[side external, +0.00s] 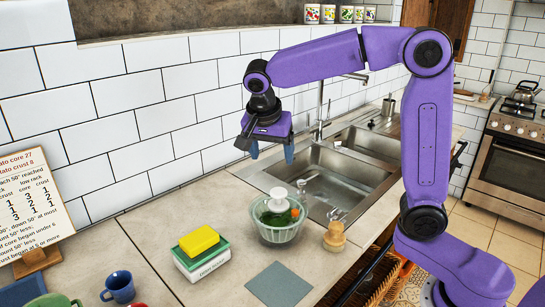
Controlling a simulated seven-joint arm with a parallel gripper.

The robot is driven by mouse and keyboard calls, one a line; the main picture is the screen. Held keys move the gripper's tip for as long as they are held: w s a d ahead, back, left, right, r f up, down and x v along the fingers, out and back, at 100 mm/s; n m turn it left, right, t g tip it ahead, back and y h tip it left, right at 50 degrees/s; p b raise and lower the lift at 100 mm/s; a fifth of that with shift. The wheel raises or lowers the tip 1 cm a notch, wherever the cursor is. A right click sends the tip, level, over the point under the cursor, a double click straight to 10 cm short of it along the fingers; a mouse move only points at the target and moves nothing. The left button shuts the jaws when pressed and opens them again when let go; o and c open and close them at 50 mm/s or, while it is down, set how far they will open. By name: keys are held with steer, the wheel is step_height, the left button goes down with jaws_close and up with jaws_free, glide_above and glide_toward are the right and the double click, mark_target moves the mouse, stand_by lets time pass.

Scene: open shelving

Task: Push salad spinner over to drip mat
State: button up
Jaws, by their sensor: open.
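The salad spinner (278,233) is a clear bowl with green contents and a white knob on top. It stands upright on the counter at the front left corner of the sink. The drip mat (279,285) is a flat grey-blue square on the counter, below the spinner in the picture, with bare counter between them. My gripper (271,155) is open and empty, pointing down. It is above and behind the spinner in the picture, near the sink's left edge, and touches nothing that I can see.
A box with a yellow sponge (199,241) on it stands left of the spinner. A small wooden object (335,237) stands close on its right. The steel sink (330,180) lies behind. A blue mug (119,287) and a recipe stand (32,215) are at the left.

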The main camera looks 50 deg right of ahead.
mark_target(278, 191)
steer(key=x, duration=1.7)
steer(key=shift+w+f, duration=0.1)
steer(key=shift+f, duration=0.05)
jaws_close()
steer(key=s+a, duration=1.3)
steer(key=shift+a, duration=0.35)
stand_by(0.4)
steer(key=shift+o, duration=1.4)
jaws_free()
steer(key=v, duration=1.7)
steer(key=shift+s+r, duration=0.15)
steer(key=shift+r, duration=0.05)
